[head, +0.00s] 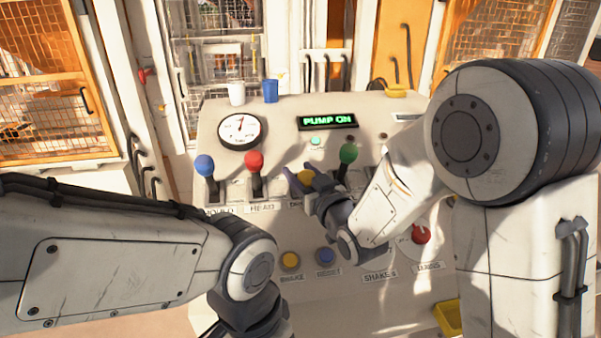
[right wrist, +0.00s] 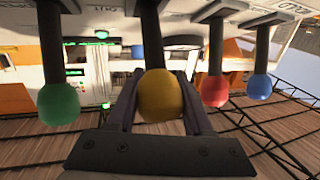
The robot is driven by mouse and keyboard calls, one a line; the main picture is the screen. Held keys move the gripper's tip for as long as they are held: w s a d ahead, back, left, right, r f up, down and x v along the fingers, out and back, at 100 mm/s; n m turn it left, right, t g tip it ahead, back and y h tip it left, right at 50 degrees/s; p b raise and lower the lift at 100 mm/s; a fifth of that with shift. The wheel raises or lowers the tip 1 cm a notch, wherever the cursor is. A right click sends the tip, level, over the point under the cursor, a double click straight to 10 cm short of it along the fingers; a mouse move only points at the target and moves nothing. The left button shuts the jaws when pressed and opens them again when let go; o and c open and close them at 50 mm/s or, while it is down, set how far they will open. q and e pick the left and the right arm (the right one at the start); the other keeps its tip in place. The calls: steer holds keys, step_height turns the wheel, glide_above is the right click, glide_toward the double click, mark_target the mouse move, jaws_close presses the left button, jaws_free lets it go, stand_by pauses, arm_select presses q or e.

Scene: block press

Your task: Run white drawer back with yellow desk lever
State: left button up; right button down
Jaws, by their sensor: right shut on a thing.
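The yellow desk lever's round knob (head: 306,176) is on the sloped desk, between the red and green levers. My right gripper (head: 300,184) is shut on this knob; its fingers are on either side of it. In the right wrist view the yellow knob (right wrist: 160,95) sits between the two dark fingers of the gripper (right wrist: 160,85), its dark shaft running up to the desk. The label below this lever is mostly hidden by the gripper. I cannot pick out a white drawer. My left arm enters from the left; its fingers are out of view.
The blue lever (head: 205,166) and red lever (head: 254,161) stand left of the gripper, the green lever (head: 348,154) close on its right. A display (head: 327,121) reads "PUMP ON". A white cup (head: 236,93) and blue cup (head: 271,91) stand at the desk's back edge.

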steer(key=shift+w+r+p, duration=0.15)
steer(key=shift+r+p, duration=0.15)
steer(key=shift+p, duration=0.1)
steer(key=shift+w+a+r+g+h+p, duration=0.15)
steer(key=shift+w+r+g+h+p, duration=0.25)
steer(key=shift+p, duration=0.65)
steer(key=shift+w+a+r+b, duration=0.1)
steer(key=shift+w+a+b, duration=0.05)
steer(key=shift+w+b, duration=0.9)
steer(key=shift+w+r, duration=0.15)
steer(key=shift+w, duration=0.2)
steer(key=shift+w+a+r, duration=0.1)
